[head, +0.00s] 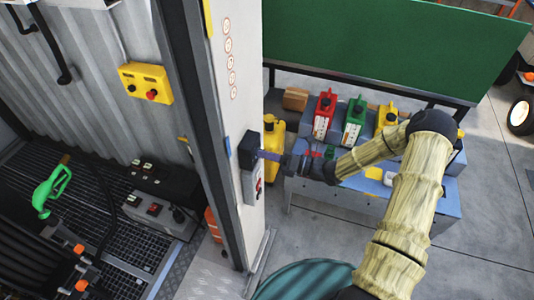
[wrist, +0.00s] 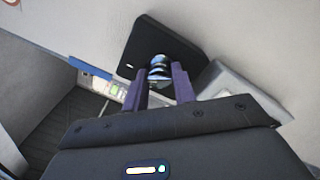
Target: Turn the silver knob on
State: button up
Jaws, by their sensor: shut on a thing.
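The silver knob (wrist: 159,68) shows in the wrist view, shiny and rounded, on a black square plate (wrist: 139,42) fixed to a pale wall post. My gripper (wrist: 164,76) has its two purple fingers on either side of the knob and is shut on it. In the head view my gripper (head: 262,155) reaches left to the black box (head: 247,146) on the post. The knob itself is hidden there by the box and the fingers. I cannot tell the knob's turn angle.
A grey box with a red button (head: 254,181) sits just below the black box. A yellow canister (head: 276,138) stands behind my gripper. A blue bench (head: 370,202) with red, green and yellow cans is to the right. A yellow control box (head: 146,83) hangs on the container wall.

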jog(key=shift+w+r, duration=0.1)
jog(key=o, duration=1)
jog(key=shift+d, duration=0.15)
jog(key=b+v, duration=0.6)
jog(key=v, duration=1.1)
jog(key=shift+d+b, duration=0.1)
jog(key=shift+b, duration=0.2)
